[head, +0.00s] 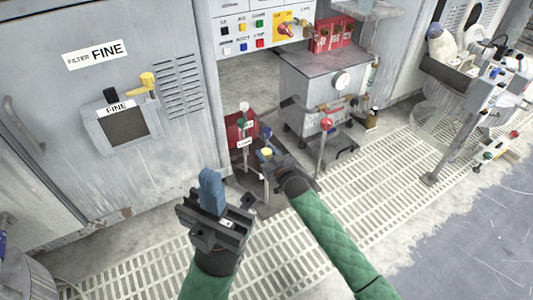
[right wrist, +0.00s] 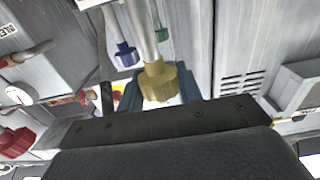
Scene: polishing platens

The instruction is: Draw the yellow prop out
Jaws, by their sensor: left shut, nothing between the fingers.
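The yellow prop has a lobed yellow knob (head: 267,152) on a pale upright rod, in the recess under the control panel. In the right wrist view, the yellow knob (right wrist: 160,82) fills the space between the blue fingers, and its rod runs up and away. My right gripper (head: 262,156) is at this knob, with its fingers against the knob's two sides. The prop's far end is hidden. My left gripper (head: 211,188) is shut and empty, in front of the grey cabinet, left of the prop and apart from it.
Rods with white, green and blue knobs stand close to the prop beside a red plate (head: 236,132). A grey cart with a gauge (head: 322,83) and a red-knobbed post (head: 326,125) stand to the right. The slatted floor (head: 365,190) in front is mostly clear.

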